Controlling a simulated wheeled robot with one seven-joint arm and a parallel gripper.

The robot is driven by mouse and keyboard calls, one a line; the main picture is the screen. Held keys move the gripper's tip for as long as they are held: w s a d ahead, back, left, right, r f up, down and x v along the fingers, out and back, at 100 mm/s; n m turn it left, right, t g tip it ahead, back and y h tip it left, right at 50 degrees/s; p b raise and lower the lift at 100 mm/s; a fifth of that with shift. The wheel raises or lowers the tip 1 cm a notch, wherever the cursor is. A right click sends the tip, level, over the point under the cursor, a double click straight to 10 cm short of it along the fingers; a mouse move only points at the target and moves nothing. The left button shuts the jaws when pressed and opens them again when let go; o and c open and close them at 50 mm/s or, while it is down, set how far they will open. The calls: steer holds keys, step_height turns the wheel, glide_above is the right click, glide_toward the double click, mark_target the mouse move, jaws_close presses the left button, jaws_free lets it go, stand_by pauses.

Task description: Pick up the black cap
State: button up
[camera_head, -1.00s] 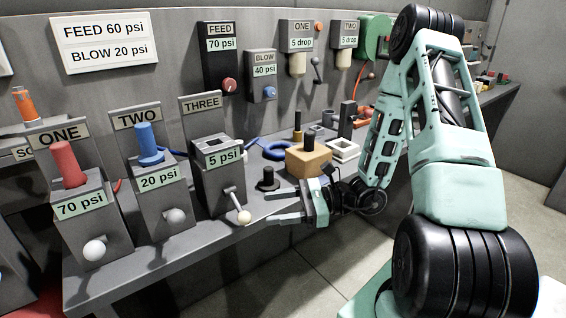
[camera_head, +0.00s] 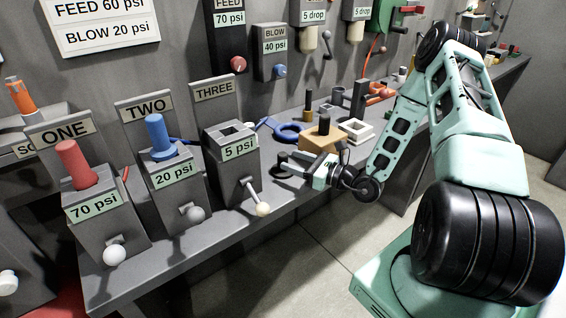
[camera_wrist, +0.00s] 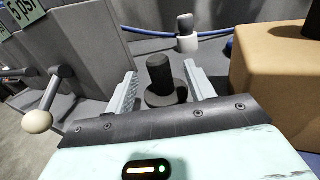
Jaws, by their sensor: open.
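The black cap (camera_wrist: 160,75), a dark upright knob on a wide round flange, stands on the bench in the wrist view. My gripper (camera_wrist: 160,90) is open, with one pale finger on each side of the cap. A gap shows between the cap and the left finger; the right finger is close to the flange, and I cannot tell if it touches. In the head view my gripper (camera_head: 286,168) is low over the bench, right of the THREE station, and I cannot make out the cap clearly there.
A tan block (camera_wrist: 283,62) stands close on the right. A white-collared dark peg (camera_wrist: 186,38) and a blue ring (camera_head: 286,132) lie beyond. The THREE station's lever with a pale knob (camera_head: 262,209) sticks out on the left, near the bench's front edge.

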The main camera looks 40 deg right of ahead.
mark_target(277, 167)
steer(key=shift+f+p+x, duration=0.1)
steer(key=shift+p+x, duration=0.45)
steer(key=shift+x, duration=1.05)
steer(key=shift+f+p+x, duration=0.15)
steer(key=shift+p+x, duration=0.4)
steer(key=shift+x, duration=1)
steer(key=c, duration=1.1)
